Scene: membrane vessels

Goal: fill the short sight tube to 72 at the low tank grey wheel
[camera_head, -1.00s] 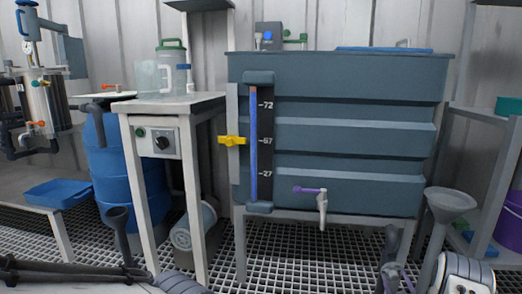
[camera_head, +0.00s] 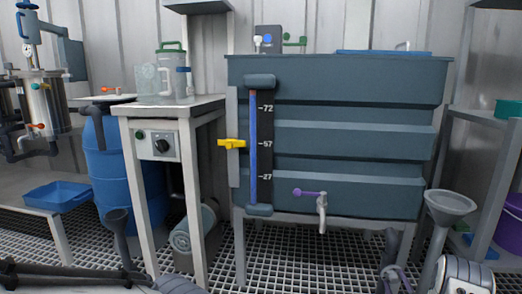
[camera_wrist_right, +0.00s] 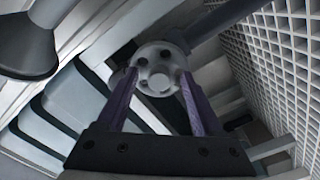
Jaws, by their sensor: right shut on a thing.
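The sight tube (camera_head: 253,145) stands upright on the front of the blue-grey tank (camera_head: 350,110), beside a dark scale marked 72 at the top and 27 at the bottom. Blue shows along most of the tube, seemingly to above the 72 mark, but the exact level is hard to read. My right gripper (camera_head: 397,277) is low at the lower right in the head view. In the right wrist view, its purple fingers (camera_wrist_right: 158,98) are shut on a round grey wheel (camera_wrist_right: 160,65). The wheel is not clear in the head view. My left gripper cannot be made out.
A yellow-handled valve (camera_head: 232,143) sits left of the tube, and a purple-handled tap (camera_head: 310,193) is on the tank's lower front. A grey funnel (camera_head: 450,203) stands at the right. A white table (camera_head: 175,106) with jugs is at the left.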

